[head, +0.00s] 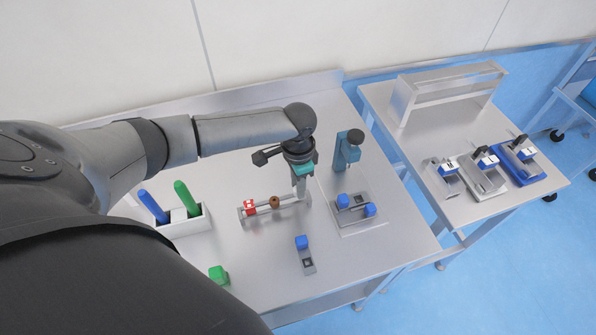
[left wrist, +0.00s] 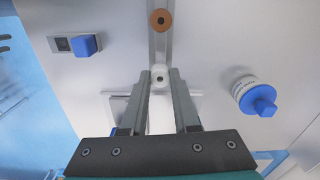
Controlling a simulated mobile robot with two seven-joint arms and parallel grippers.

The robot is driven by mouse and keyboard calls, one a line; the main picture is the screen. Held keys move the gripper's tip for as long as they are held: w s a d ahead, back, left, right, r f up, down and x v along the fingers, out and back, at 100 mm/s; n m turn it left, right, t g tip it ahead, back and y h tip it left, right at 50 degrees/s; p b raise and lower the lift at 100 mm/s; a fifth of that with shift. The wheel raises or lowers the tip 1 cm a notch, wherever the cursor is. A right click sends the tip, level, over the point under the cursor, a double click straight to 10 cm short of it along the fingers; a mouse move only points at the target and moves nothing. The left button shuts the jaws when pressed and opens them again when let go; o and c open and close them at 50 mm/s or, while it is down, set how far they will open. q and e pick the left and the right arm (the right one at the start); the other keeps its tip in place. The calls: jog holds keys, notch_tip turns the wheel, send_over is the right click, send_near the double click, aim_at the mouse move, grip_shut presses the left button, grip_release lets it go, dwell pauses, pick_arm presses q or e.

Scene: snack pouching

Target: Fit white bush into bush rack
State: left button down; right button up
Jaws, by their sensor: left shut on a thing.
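The bush rack (head: 288,205) is a narrow metal rail on the near table. It carries a red bush (head: 249,208) at its left end and a brown bush (head: 275,202) near its middle. In the left wrist view the rack (left wrist: 159,48) runs up from the fingertips, with the brown bush (left wrist: 160,19) at the top. My left gripper (head: 301,194) points down over the rack's right end. It is shut on the white bush (left wrist: 160,73), which sits between the fingertips in line with the rail. Its underside is hidden, so I cannot tell whether it is seated.
A white holder (head: 186,228) with blue and green handles stands left. A fixture plate (head: 375,222) with blue-topped parts and a teal press (head: 347,152) stands right. A blue-topped block (head: 303,250) and a green block (head: 218,275) are in front. A second table (head: 440,135) stands further right.

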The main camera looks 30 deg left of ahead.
pick_arm(q)
jog(key=shift+f+b, duration=0.7)
jog(key=shift+f, duration=0.5)
jog(key=c, duration=0.6)
grip_release()
jog(key=shift+r, duration=0.1)
notch_tip(320, 180, up, 15)
jog(key=shift+r+p, duration=0.1)
jog(key=shift+p, duration=0.6)
